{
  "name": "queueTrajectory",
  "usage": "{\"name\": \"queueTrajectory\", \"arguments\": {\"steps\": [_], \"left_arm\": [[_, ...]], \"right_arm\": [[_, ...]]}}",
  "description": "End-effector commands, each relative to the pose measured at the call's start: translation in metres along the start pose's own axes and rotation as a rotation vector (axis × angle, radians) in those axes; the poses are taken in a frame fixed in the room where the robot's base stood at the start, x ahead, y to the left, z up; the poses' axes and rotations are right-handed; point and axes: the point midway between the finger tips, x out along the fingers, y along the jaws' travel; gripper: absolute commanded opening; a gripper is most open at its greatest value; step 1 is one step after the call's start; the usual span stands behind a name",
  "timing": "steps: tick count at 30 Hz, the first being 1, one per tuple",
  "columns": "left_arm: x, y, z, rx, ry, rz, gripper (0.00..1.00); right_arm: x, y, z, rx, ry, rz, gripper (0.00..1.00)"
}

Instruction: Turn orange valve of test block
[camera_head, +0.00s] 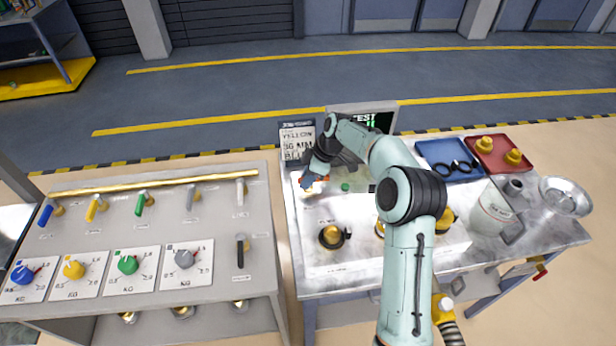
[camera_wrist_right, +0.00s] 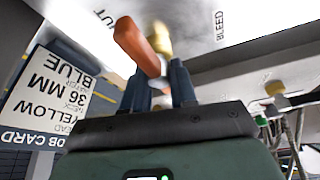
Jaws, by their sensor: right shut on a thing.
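The test block (camera_head: 345,215) is the pale bench-top fixture right of the grey panel. My right arm reaches over it, and my right gripper (camera_head: 311,184) is at its back left corner. In the right wrist view the orange valve (camera_wrist_right: 138,45) is a bar-shaped handle beside a brass stem (camera_wrist_right: 160,38). My right gripper (camera_wrist_right: 158,78) is shut on the orange handle, its dark fingers at the handle's near end. The word BLEED shows on the pale surface beyond. In the head view the gripper mostly hides the valve. My left gripper is not in view.
A job card (camera_head: 297,140) stands behind the gripper, next to a dark screen (camera_head: 381,121). Blue (camera_head: 447,150) and red (camera_head: 487,160) trays, a white jug (camera_head: 490,211) and a metal funnel (camera_head: 566,196) are at right. The grey panel (camera_head: 150,225) with colored valves stands left.

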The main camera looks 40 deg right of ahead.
Motion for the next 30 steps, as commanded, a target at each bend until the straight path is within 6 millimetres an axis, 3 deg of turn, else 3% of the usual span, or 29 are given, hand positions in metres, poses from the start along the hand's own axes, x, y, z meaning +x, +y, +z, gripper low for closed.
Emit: {"name": "queueTrajectory", "arguments": {"steps": [3,4,6,17,20,30], "left_arm": [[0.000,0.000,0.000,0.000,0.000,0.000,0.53],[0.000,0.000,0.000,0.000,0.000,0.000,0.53],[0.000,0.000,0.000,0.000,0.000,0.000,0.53],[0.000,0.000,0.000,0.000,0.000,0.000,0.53],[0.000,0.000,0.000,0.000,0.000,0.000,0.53],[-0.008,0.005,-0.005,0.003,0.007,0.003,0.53]], "right_arm": [[0.000,0.000,0.000,0.000,0.000,0.002,0.00],[0.000,0.000,0.000,0.000,0.000,0.002,0.37],[0.000,0.000,0.000,0.000,0.000,0.002,0.52],[-0.005,0.001,0.000,0.002,0.000,0.003,0.52],[-0.018,0.001,0.000,0.002,0.001,0.005,0.52],[-0.094,0.001,-0.001,0.001,0.001,0.007,0.52]]}}
